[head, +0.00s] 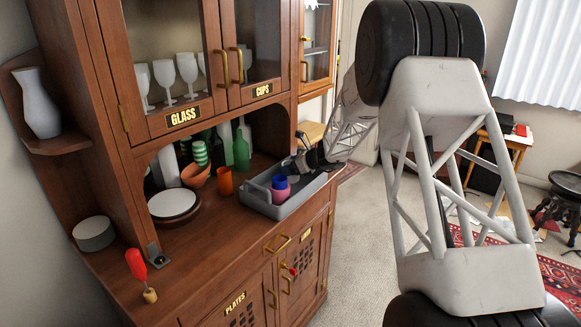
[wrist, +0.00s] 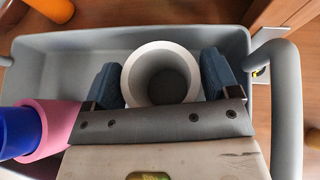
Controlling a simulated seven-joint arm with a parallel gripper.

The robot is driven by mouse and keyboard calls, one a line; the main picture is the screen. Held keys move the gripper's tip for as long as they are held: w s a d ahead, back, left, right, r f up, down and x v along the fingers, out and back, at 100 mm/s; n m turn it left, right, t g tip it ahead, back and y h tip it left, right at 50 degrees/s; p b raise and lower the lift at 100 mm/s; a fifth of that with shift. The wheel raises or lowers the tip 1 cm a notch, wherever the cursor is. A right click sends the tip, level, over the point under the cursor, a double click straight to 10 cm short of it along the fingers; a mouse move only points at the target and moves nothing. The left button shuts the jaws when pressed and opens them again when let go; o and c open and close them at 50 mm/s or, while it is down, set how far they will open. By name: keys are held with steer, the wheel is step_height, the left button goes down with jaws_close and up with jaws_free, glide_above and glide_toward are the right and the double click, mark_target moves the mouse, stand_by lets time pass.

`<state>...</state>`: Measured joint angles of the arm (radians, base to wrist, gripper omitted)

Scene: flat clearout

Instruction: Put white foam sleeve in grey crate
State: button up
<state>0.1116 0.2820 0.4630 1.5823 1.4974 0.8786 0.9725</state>
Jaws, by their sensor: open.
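The white foam sleeve (wrist: 160,46) stands upright, its round open end facing the wrist camera. It is within the outline of the grey crate (wrist: 90,42), between my gripper's blue-grey fingers (wrist: 160,82). The fingers are open, one on each side and very close to the sleeve; I cannot tell whether they touch it. In the head view my gripper (head: 312,158) is over the back right part of the grey crate (head: 288,209), and the sleeve is not clearly made out there. Whether the sleeve's bottom rests on the crate floor is hidden.
Pink and blue cups (head: 280,187) lie in the crate's left part. An orange cup (head: 225,181), green bottle (head: 241,150), bowl (head: 196,175) and plates (head: 174,203) stand on the cabinet counter. The crate's handle (wrist: 287,100) rises at right in the wrist view. Cabinet doors are above.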

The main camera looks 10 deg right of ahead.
steer(key=shift+r, duration=0.2)
steer(key=v, duration=1.2)
stand_by(0.6)
steer(key=s+a+r+n+g+h, duration=0.1)
steer(key=s+a+r+n, duration=0.25)
steer(key=s, duration=0.55)
steer(key=s+a+r+n+g+h, duration=0.1)
steer(key=s+a+r+n+g, duration=0.3)
steer(key=s, duration=0.6)
steer(key=s+r+n+t+h, duration=0.1)
steer(key=s+r+n+h, duration=0.15)
steer(key=s+n, duration=0.45)
steer(key=s+d+n+h, duration=0.2)
steer(key=s+n+h, duration=0.3)
steer(key=s, duration=2.6)
steer(key=f+n, duration=0.1)
steer(key=n, duration=0.4)
steer(key=shift+s+d+h, duration=0.25)
steer(key=shift+s+h, duration=0.05)
steer(key=shift+h, duration=0.05)
